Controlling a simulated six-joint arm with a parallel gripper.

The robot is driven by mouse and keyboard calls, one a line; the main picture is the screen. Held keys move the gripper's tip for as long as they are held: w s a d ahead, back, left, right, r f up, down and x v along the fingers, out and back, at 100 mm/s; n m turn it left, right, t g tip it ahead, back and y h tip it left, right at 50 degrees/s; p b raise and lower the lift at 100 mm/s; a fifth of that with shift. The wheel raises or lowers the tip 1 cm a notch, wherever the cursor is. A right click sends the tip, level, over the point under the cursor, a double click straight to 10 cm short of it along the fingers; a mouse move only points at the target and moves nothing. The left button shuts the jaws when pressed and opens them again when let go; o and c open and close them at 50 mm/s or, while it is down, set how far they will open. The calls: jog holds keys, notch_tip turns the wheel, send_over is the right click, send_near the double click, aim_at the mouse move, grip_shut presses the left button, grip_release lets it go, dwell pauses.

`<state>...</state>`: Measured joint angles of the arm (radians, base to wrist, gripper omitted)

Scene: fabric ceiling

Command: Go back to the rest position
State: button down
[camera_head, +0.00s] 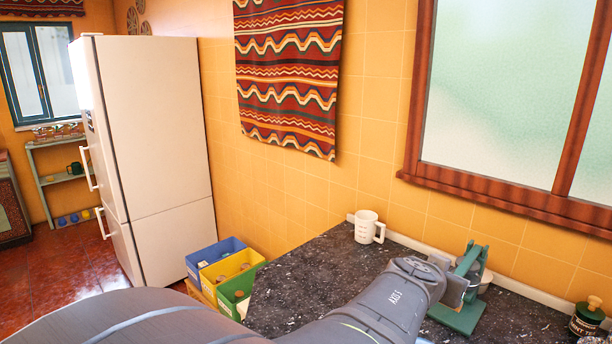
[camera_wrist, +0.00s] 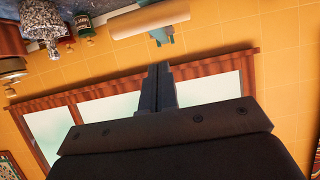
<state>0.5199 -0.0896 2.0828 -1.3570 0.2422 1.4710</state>
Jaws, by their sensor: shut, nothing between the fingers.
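My gripper (camera_wrist: 158,72) shows in the wrist view with its two dark fingers together and nothing between them. In the head view my grey arm reaches from the bottom over the dark speckled counter (camera_head: 310,275). Its far end is beside a green stand (camera_head: 468,285), overlapping it in the picture; I cannot tell whether they touch. The fingers cannot be made out clearly in the head view.
A white mug (camera_head: 367,227) stands at the counter's back edge. A dark jar (camera_head: 587,317) is at the right. Blue, yellow (camera_head: 232,266) and green bins stand left of the counter, near a white fridge (camera_head: 155,130). The counter between mug and arm is clear.

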jog(key=shift+s+a+f, duration=0.15)
jog(key=shift+f, duration=0.75)
jog(key=shift+s+a+f, duration=0.1)
jog(key=shift+f, duration=0.8)
jog(key=shift+f, duration=0.15)
